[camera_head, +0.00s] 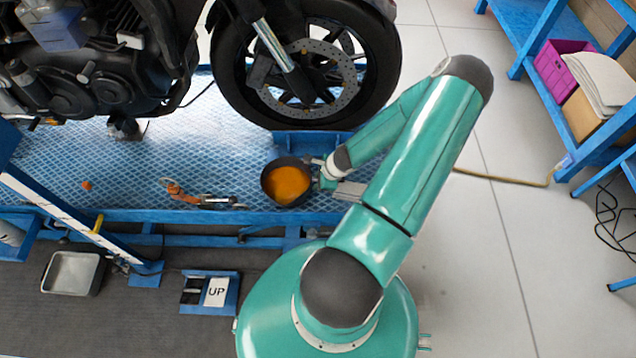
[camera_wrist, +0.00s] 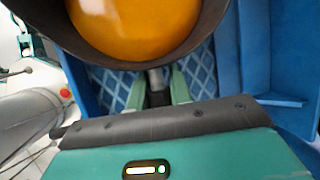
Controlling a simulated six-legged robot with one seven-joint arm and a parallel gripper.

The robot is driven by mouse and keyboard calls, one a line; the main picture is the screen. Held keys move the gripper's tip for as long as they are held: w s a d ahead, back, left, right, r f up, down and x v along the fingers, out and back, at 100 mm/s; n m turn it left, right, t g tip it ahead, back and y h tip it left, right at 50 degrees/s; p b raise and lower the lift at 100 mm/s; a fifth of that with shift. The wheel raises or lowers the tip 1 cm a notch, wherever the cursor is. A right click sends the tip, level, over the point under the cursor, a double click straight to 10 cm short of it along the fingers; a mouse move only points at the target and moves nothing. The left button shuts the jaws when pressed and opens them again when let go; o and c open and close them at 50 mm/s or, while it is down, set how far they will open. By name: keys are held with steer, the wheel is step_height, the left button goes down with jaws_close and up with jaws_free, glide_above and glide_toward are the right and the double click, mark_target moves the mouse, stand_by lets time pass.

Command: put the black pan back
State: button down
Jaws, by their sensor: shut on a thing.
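The black pan (camera_head: 268,190) is round, with orange filling its inside. It is at the front edge of the blue lift platform (camera_head: 150,170), below the motorcycle's front wheel. I cannot tell whether it rests on the platform or is just above it. My gripper (camera_head: 317,173) is at the pan's right side and is shut on it. In the wrist view the pan's dark rim (camera_wrist: 213,38) and orange inside fill the top. My green fingers (camera_wrist: 158,88) reach under the rim to a short grey piece, partly hidden.
The motorcycle wheel (camera_head: 307,75) stands close behind the pan. A tool with an orange end (camera_head: 180,193) lies left of it on the platform. A grey metal tray (camera_head: 73,272) and an UP pedal (camera_head: 212,292) are lower left. A blue shelf (camera_head: 590,130) stands right.

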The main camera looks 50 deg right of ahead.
steer(key=shift+f, duration=0.7)
steer(key=c, duration=1.3)
jaws_free()
